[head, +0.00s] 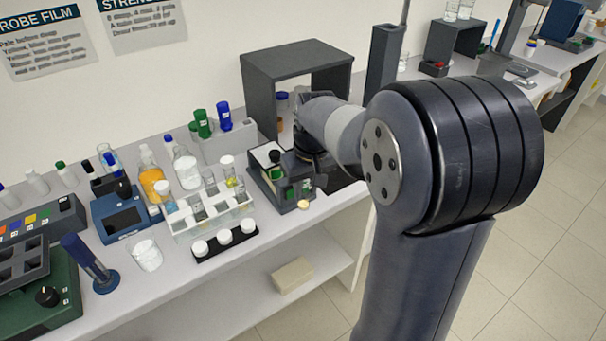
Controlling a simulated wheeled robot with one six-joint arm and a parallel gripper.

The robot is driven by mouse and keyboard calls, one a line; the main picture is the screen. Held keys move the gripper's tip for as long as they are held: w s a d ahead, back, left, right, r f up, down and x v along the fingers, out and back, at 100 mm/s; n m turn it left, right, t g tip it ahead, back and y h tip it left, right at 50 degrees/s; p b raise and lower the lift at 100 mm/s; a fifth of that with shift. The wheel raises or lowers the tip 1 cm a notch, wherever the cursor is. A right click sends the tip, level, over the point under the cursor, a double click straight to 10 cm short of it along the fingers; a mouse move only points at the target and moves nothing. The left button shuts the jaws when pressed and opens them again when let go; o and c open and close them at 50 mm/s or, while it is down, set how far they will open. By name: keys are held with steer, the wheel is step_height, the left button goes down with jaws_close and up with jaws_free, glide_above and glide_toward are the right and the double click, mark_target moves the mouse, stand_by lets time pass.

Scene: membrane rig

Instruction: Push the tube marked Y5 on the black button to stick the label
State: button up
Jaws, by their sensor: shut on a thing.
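My gripper (303,168) points down at the labelling device (285,194), a small dark box with a pale top on the bench. My gripper is shut on a tube, mostly hidden by the gripper and arm; no Y5 mark is legible. A green part (274,172) shows on the device just left of my gripper. I cannot make out the black button, nor whether the tube touches it.
A white rack (208,212) with capped vials stands left of the device, and a black strip (226,246) with three white-capped vials lies in front. A grey open shelf box (296,62) stands behind. Bottles (187,170) and a blue device (124,216) crowd the left.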

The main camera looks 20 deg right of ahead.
steer(key=f+b, duration=0.1)
steer(key=f, duration=0.1)
steer(key=w+f+b, duration=0.1)
steer(key=f+b, duration=0.1)
steer(key=shift+w+a+f, duration=0.1)
steer(key=shift+w+a, duration=0.05)
steer(key=shift+a, duration=0.05)
steer(key=shift+w+a+r+p, duration=0.15)
steer(key=shift+w+r+p, duration=0.15)
steer(key=shift+w+p, duration=0.15)
steer(key=shift+w+a+p, duration=0.3)
steer(key=shift+w+p, duration=0.05)
steer(key=shift+w, duration=0.55)
steer(key=shift+o, duration=1.1)
jaws_close()
